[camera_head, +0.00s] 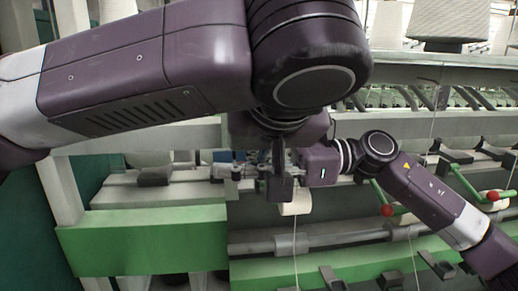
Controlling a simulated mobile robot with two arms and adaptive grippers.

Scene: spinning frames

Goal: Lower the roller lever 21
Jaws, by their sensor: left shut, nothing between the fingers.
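Two green levers with red knobs show at the right of the head view: one knob (387,210) is near the middle right, the other (492,195) near the right edge. I see no numbers, so I cannot tell which lever is 21. My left gripper (280,190) points down in the middle, shut and empty, in front of the machine and left of both red knobs. My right arm comes in from the lower right. The body of my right gripper (320,166) points left, and its fingers are mostly hidden behind my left gripper.
A white roll (296,204) with a thread hanging from it is just below my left gripper. Green panels (145,242) and a grey rail (330,237) run along the machine's front. Large white yarn cones (448,20) stand above. My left arm covers much of the upper left.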

